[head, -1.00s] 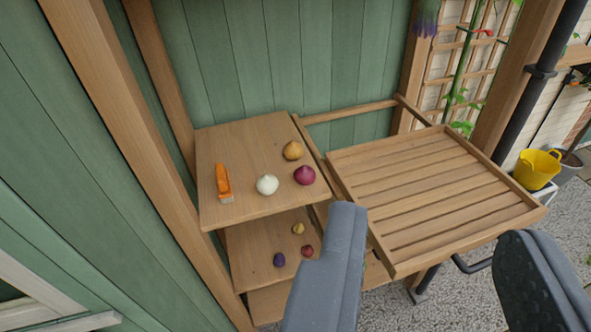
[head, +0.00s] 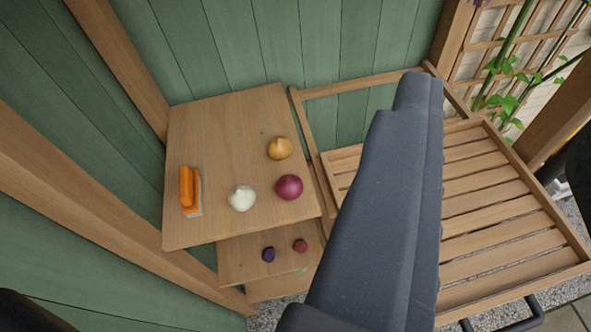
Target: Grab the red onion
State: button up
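The red onion (head: 289,187) is round and purple-red. It sits on the top wooden shelf (head: 215,135) near its right edge, fully in view. A yellow onion (head: 280,148) lies just behind it and a white onion (head: 241,198) to its left. My gripper (head: 497,115) is open and empty. One large grey finger shows right of the red onion in the picture, apart from it. The other finger shows only as a dark edge at the far right.
An orange-and-white object (head: 190,190) lies at the shelf's left. A lower shelf (head: 235,262) holds small purple and red items. Green plank walls and wooden posts (head: 60,175) close in the left and back.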

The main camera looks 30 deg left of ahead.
jog(key=shift+s, duration=0.1)
jog(key=o, duration=1)
jog(key=shift+w+d+f, duration=0.25)
jog(key=shift+w+d, duration=0.1)
jog(key=shift+w, duration=0.2)
jog(key=shift+c, duration=0.2)
jog(key=w+d+f+n+p, duration=0.1)
jog(key=w+d+f+n, duration=0.1)
jog(key=w+f, duration=0.75)
jog(key=w+d+f+n+p, duration=0.1)
jog(key=w+d+f+n, duration=0.15)
jog(key=w+f, duration=0.7)
jog(key=n+g+y+p, duration=0.2)
jog(key=n+g+y, duration=0.3)
jog(key=y, duration=0.6)
send_near(294, 196)
jog(key=shift+m+h, duration=0.25)
jog(key=shift+h, duration=0.05)
jog(key=shift+x, duration=5.2)
